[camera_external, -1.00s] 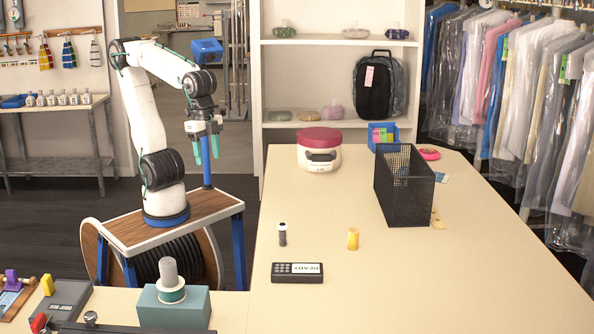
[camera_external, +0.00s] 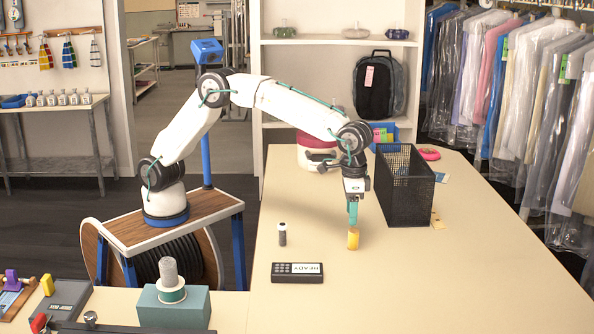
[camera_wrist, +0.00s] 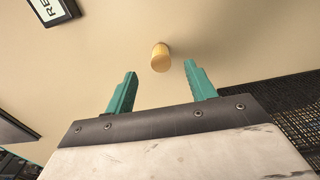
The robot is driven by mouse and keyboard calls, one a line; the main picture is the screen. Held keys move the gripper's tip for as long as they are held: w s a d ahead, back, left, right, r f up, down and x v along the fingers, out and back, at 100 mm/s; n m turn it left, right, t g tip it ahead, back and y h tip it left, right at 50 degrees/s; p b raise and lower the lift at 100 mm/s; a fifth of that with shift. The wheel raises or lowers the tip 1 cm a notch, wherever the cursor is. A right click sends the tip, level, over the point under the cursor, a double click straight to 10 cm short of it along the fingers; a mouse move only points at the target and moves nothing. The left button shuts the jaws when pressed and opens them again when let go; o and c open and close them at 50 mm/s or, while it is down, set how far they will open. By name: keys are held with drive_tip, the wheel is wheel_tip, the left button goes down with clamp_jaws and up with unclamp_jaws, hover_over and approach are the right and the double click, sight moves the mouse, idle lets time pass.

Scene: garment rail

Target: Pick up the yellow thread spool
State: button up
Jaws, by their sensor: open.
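The yellow thread spool (camera_external: 353,239) stands upright on the cream table. It also shows in the wrist view (camera_wrist: 160,57), ahead of the fingertips and between their lines. My gripper (camera_external: 353,221) points down just above the spool, its green fingers overlapping the spool's top in the external view. In the wrist view my gripper (camera_wrist: 162,70) has its two green fingers spread apart with nothing between them. Whether the fingers touch the spool cannot be told from the external view.
A black mesh basket (camera_external: 405,205) stands close to the right of my gripper. A black device with a label (camera_external: 297,273) lies nearer the front. The table's right front is clear.

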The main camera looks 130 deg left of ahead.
sight(354, 230)
drive_tip(key=shift+w+a+f, duration=0.25)
drive_tip(key=shift+f, duration=0.2)
drive_tip(key=shift+w+a+f, duration=0.2)
drive_tip(key=shift+w+f, duration=0.05)
drive_tip(key=shift+f, duration=0.2)
wheel_tip(354, 230, down, 7)
drive_tip(key=shift+s+d+f, duration=0.15)
drive_tip(key=c, duration=1)
